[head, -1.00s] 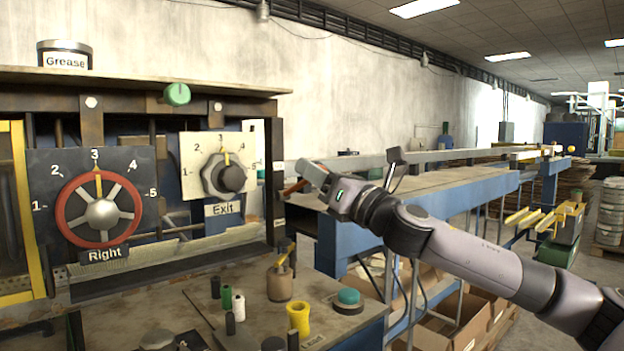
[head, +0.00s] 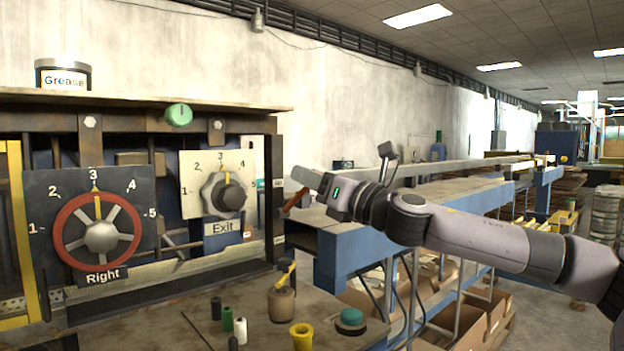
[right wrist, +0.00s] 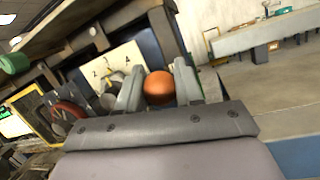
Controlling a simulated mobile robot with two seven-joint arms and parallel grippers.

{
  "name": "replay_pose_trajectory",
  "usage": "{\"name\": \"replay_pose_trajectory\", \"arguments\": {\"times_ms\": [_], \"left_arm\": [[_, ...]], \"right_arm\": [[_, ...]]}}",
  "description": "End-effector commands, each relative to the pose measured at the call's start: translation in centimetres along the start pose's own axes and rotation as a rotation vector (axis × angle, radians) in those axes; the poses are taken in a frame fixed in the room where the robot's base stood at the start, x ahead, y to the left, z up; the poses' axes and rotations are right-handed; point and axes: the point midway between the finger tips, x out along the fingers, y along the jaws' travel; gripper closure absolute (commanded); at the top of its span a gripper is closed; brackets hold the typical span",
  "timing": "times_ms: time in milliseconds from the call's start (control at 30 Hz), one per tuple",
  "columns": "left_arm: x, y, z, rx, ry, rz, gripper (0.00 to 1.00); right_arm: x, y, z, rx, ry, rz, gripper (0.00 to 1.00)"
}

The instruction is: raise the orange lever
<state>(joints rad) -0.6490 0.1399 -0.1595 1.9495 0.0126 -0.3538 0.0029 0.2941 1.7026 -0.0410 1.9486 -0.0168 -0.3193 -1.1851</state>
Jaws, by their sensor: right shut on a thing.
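The orange lever (head: 294,200) sticks out from the right side of the machine's panel in the head view, tilted with its outer end up. My right gripper (head: 308,181) is at that outer end, shut on it. In the right wrist view the lever's round orange knob (right wrist: 158,88) sits between the two fingers of my right gripper (right wrist: 159,86). The lever's shaft is hidden there behind the knob. My left gripper is not in view.
The Exit dial (head: 224,194) and the red Right wheel (head: 97,233) are on the panel to the left. A bench in front holds a teal button (head: 351,317), a yellow cup (head: 302,337) and several spools. A long blue conveyor (head: 450,200) runs behind my right arm.

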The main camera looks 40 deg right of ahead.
Motion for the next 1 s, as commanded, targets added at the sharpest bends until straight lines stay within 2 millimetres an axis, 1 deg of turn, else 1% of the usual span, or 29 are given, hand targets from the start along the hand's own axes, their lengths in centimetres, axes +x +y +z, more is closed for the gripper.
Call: {"name": "replay_pose_trajectory", "arguments": {"times_ms": [33, 467, 500, 533, 567, 833, 1000], "left_arm": [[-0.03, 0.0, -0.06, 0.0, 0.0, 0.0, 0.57], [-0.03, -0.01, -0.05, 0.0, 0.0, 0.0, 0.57], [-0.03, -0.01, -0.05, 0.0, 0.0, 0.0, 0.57], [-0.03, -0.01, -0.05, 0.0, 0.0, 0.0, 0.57], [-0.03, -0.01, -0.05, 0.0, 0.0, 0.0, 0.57], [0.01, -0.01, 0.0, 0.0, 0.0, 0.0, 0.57], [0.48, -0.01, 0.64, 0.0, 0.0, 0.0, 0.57]], "right_arm": [[0.02, 0.02, 0.53, -0.003, -0.008, -0.002, 1.0], [0.02, -0.01, 0.46, -0.002, -0.005, -0.003, 1.0], [0.02, -0.01, 0.45, -0.002, -0.005, -0.003, 0.52], [0.02, -0.01, 0.42, -0.002, -0.004, -0.003, 0.42], [0.02, -0.01, 0.38, -0.002, -0.003, -0.003, 0.4], [0.0, -0.02, 0.11, 0.0, 0.002, -0.002, 0.4], [-0.37, 0.07, -0.05, -0.004, 0.001, 0.002, 0.4]]}}
